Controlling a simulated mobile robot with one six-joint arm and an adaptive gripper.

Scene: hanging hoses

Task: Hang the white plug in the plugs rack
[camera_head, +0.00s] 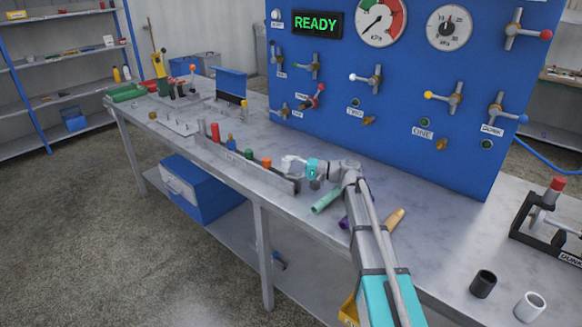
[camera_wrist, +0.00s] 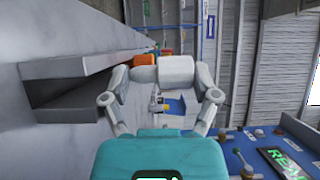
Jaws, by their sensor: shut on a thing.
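The plugs rack (camera_head: 240,166) is a long grey metal rail along the table's front edge, with red (camera_head: 215,132), blue (camera_head: 230,143), green (camera_head: 248,153) and orange (camera_head: 267,162) plugs standing in it. My gripper (camera_head: 293,164) is above the table by the rack's near right end. In the wrist view my gripper (camera_wrist: 162,84) is shut on the white plug (camera_wrist: 162,71), a pale cylinder lying crosswise between the fingers. The rack's grey edge (camera_wrist: 75,70) is at left in that view, with the orange plug (camera_wrist: 143,61) just beyond the white one. The plug's lower part is hidden.
A green tube (camera_head: 326,201), a purple piece and an orange piece (camera_head: 395,217) lie near my arm. A black cup (camera_head: 483,284) and a white cup (camera_head: 530,306) stand at lower right. The blue panel (camera_head: 400,120) with valves rises behind. Bare tabletop lies between rack and panel.

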